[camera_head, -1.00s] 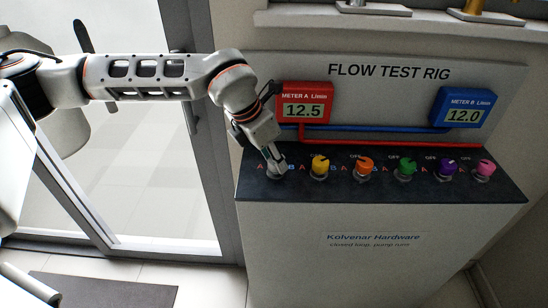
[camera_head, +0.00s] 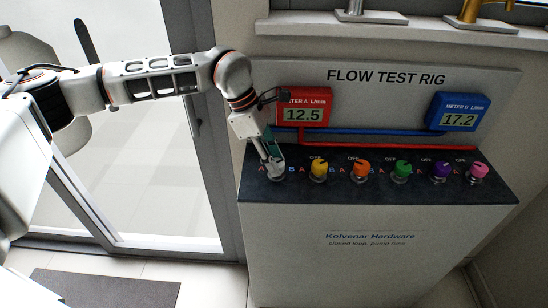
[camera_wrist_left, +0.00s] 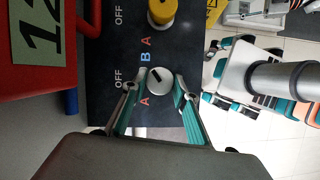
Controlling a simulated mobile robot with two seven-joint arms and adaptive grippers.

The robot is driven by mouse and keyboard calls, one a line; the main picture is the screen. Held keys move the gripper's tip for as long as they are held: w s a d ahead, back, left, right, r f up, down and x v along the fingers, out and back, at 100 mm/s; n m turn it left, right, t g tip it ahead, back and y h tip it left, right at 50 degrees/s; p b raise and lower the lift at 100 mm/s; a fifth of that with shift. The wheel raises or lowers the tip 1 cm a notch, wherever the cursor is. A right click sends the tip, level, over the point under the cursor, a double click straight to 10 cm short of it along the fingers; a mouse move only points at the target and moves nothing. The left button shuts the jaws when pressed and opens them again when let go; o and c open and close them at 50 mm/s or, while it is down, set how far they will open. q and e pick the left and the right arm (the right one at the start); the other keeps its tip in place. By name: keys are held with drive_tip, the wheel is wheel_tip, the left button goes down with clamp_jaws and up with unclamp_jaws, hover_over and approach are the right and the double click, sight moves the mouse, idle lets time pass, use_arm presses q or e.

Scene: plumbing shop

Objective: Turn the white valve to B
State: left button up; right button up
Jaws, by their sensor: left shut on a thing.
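The white valve (camera_head: 278,175) is at the left end of the row of knobs on the dark panel top, partly hidden by my gripper in the head view. My left gripper (camera_head: 272,161) reaches down onto it and is shut on it. In the left wrist view the round white knob (camera_wrist_left: 159,81) sits between the two fingertips. Its dark mark slants to the upper left, toward the side of the blue letter B (camera_wrist_left: 145,57). The red letter A (camera_wrist_left: 144,102) is on the other side, with OFF (camera_wrist_left: 118,78) between. My right gripper is out of view.
Yellow (camera_head: 318,168), orange (camera_head: 361,169), green (camera_head: 402,169), purple (camera_head: 440,169) and pink (camera_head: 478,170) knobs stand to the right. Red meter A (camera_head: 304,106) reads 12.5; blue meter B (camera_head: 459,112) reads 17.2. Red and blue pipes run behind the knobs.

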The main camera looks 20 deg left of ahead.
use_arm(q)
drive_tip(key=shift+m, duration=0.5)
drive_tip(key=shift+g, duration=0.3)
drive_tip(key=o, duration=1.1)
drive_tip(key=shift+r, duration=0.1)
drive_tip(key=v, duration=1.2)
